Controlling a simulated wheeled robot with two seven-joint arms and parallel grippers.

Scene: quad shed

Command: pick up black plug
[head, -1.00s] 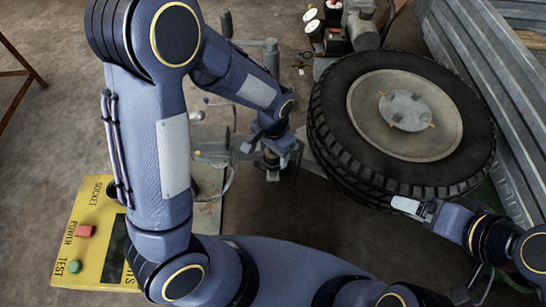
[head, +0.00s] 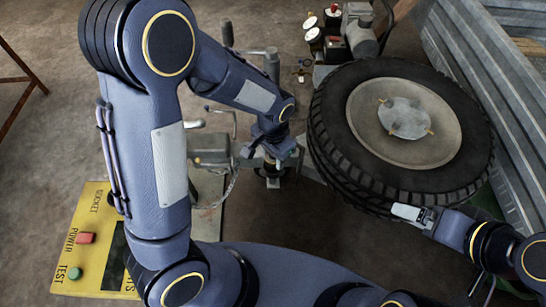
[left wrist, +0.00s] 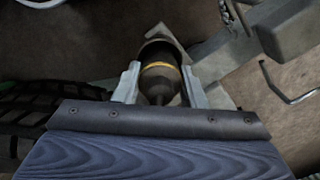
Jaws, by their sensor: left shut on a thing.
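The black plug (left wrist: 160,75) is a dark rounded body with a yellow ring, seen between the two grey fingers in the left wrist view. My left gripper (left wrist: 158,85) is shut on it, one finger on each side. In the head view my left gripper (head: 277,160) is left of the tyre, pointing down, and largely hides the plug. My right gripper (head: 412,213) is by the tyre's lower right edge, away from the plug; its jaw gap cannot be made out.
A large tyre (head: 335,145) with a metal hub lies at right, beside corrugated metal (head: 470,85). A grey clamp-like machine (head: 210,150) stands left of my left gripper. A yellow box (head: 94,215) marked SOCKET, POWER and TEST is at lower left. Gauges (head: 313,35) stand behind.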

